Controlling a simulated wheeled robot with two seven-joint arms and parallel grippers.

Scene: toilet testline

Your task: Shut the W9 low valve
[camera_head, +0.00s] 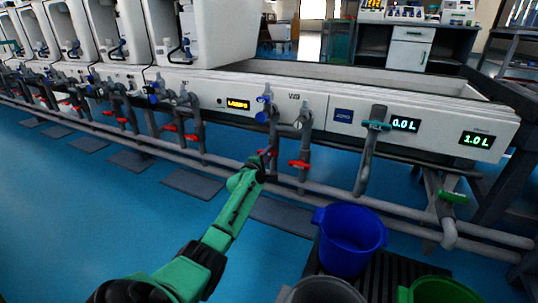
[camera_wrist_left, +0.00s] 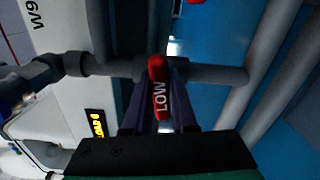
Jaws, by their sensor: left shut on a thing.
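The low valve has a red handle marked LOW (camera_wrist_left: 158,92) on a grey pipe (camera_wrist_left: 218,75) in the left wrist view. In that view the handle appears to lie across the pipe. The head view shows the red handle (camera_head: 270,153) small and partly hidden by my gripper. My left gripper (camera_head: 263,159) reaches it from below and is shut on it, with a dark finger on each side of it. A W9 label (camera_wrist_left: 33,18) shows turned at the top left of the wrist view. My right gripper is not in view.
Another red valve handle (camera_head: 299,164) sits on the pipe just to the right. A blue bucket (camera_head: 349,240), a grey bucket (camera_head: 322,291) and a green bucket (camera_head: 438,290) stand at the lower right. Blue floor (camera_head: 90,210) is clear at left.

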